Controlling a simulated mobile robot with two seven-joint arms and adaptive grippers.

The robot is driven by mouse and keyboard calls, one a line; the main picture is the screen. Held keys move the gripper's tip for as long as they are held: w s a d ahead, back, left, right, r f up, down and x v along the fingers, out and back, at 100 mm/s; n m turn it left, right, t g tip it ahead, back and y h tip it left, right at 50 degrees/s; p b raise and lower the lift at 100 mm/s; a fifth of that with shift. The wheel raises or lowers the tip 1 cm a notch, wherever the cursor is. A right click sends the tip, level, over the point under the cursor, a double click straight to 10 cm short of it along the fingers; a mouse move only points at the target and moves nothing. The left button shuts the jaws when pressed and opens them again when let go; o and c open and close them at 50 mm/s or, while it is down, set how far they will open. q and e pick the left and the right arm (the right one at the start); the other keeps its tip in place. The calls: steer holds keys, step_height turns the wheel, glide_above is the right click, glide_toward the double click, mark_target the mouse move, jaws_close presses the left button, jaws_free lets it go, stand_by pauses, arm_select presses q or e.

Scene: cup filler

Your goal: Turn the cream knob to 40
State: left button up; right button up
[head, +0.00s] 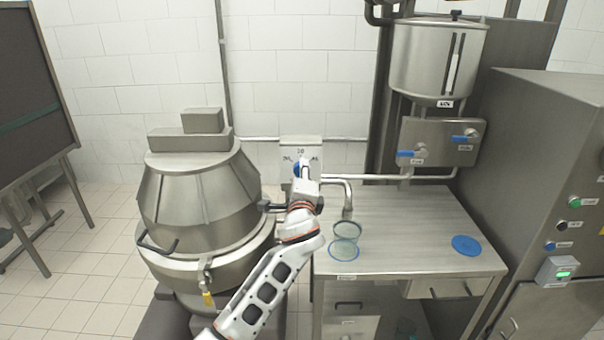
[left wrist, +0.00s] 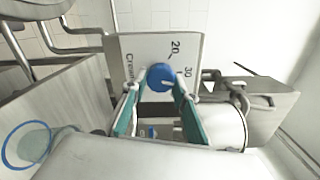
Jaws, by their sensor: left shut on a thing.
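The cream knob is a round blue dial on a pale panel (head: 312,150) fixed at the back wall; a sliver of its blue shows in the head view (head: 297,170). In the left wrist view the knob (left wrist: 160,76) sits on the panel (left wrist: 133,47), which appears turned sideways with "Cream" lettering and the marks 20 and 30. My left gripper (left wrist: 160,88) is shut on the knob, one finger on each side; it also shows in the head view (head: 303,181), covering most of the knob. I cannot tell the exact setting. My right gripper is out of view.
A steel table (head: 400,205) stands to the right, with a clear cup (head: 346,233) near a bent spout (head: 347,200) and a blue lid (head: 466,245). A large steel kettle (head: 195,205) stands left of my arm. A hopper (head: 436,60) hangs above the table.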

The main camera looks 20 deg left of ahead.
arm_select(q)
steer(key=m, duration=0.8)
steer(key=shift+a+m, duration=0.15)
steer(key=shift+m, duration=0.55)
steer(key=o, duration=1.1)
steer(key=shift+f, duration=0.1)
steer(key=shift+s, duration=0.1)
